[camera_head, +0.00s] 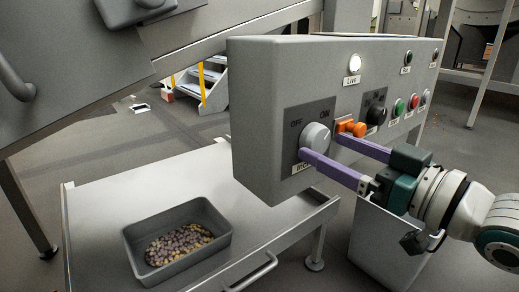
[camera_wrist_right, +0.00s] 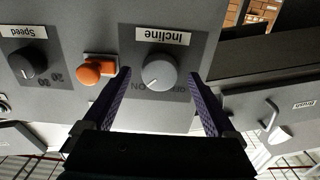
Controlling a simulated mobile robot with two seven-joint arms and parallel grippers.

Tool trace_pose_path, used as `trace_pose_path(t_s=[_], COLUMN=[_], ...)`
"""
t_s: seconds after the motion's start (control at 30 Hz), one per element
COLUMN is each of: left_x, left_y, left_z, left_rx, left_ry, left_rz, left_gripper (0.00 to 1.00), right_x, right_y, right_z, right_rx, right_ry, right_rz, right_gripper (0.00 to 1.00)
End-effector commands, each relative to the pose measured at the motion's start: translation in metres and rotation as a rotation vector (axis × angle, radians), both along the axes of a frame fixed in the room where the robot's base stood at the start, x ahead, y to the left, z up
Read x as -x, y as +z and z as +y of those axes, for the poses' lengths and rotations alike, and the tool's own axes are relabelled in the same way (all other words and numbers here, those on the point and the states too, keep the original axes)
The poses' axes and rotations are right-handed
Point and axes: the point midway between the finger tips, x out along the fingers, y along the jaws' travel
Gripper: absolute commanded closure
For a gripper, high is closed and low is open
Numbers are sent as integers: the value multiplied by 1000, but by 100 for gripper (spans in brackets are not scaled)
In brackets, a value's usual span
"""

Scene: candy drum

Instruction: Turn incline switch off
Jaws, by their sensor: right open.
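The incline switch (camera_head: 316,136) is a round grey knob on the front of the grey control box (camera_head: 258,110), with OFF at its left and ON at its right. Its pale mark appears to point toward ON. In the right wrist view the knob (camera_wrist_right: 159,71) sits upside down beside its "Incline" label (camera_wrist_right: 168,37). My right gripper (camera_head: 322,147) is open, with its two purple fingers on either side of the knob. In the right wrist view the fingers of this gripper (camera_wrist_right: 161,76) show gaps to the knob. My left gripper is not in view.
An orange switch (camera_head: 351,127) is close beside the right finger, with the black speed knob (camera_head: 376,114) beyond. A white "Live" light (camera_head: 355,63) is above. A grey tub of candy (camera_head: 134,249) sits on the metal table (camera_head: 95,205) below left.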

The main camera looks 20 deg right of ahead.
Motion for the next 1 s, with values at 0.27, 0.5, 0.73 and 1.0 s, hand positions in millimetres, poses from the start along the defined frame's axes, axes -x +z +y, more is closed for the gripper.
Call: trace_pose_path(t_s=[0.27, 0.5, 0.73, 1.0], left_x=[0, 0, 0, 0], left_y=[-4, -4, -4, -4], left_z=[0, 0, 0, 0], left_rx=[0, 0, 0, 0], left_ry=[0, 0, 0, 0], left_rz=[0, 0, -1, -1], left_gripper=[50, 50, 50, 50], right_x=[-10, -10, -10, -10], right_y=[0, 1, 0, 0], right_z=[4, 4, 4, 4], right_rx=[0, 0, 0, 0], right_ry=[0, 0, 0, 1], right_rz=[1, 0, 0, 0], right_gripper=[9, 19, 45, 75])
